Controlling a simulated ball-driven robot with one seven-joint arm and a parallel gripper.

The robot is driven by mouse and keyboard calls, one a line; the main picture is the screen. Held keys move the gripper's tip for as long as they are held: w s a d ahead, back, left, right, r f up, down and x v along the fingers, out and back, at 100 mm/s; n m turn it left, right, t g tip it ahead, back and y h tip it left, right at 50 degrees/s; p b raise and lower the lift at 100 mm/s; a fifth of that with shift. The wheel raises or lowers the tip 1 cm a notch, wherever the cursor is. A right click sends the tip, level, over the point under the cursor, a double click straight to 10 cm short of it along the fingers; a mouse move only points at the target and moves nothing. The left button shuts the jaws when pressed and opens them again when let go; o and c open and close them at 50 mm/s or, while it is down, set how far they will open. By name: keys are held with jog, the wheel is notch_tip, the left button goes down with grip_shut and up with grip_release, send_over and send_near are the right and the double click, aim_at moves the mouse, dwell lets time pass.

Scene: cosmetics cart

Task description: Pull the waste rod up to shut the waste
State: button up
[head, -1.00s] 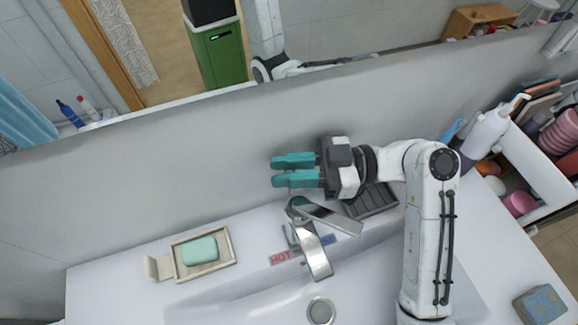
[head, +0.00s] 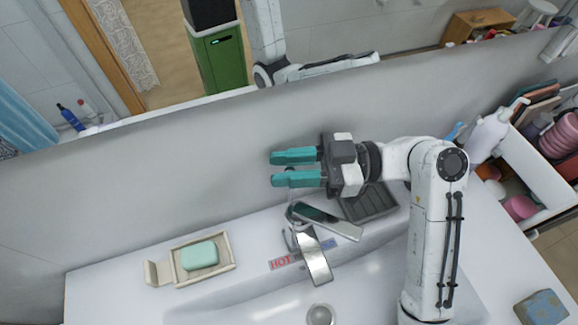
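The chrome faucet (head: 314,256) stands at the back of the white sink, with its flat lever (head: 328,221) pointing right. A thin waste rod (head: 291,192) shows behind the faucet, just below my gripper's lower finger; its top is partly hidden by that finger. My gripper (head: 276,168) is above and behind the faucet, its teal fingers pointing left. The fingers are apart with a visible gap and hold nothing I can make out. The round metal waste (head: 320,315) lies in the basin at the bottom edge; its height is unclear.
A soap dish (head: 203,272) with green soap (head: 199,256) sits to the left. A dark ridged tray (head: 368,203) lies below my wrist. A cart (head: 540,165) with bottles and tubs stands at right. The wall and mirror (head: 330,60) are close behind.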

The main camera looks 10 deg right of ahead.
jog(key=shift+o, duration=1)
jog(key=shift+d+f, duration=0.1)
jog(key=shift+d, duration=0.05)
jog(key=d+b, duration=0.2)
jog(key=d, duration=0.5)
jog(key=shift+s, duration=0.25)
jog(key=shift+d, duration=0.1)
jog(key=shift+s, duration=0.1)
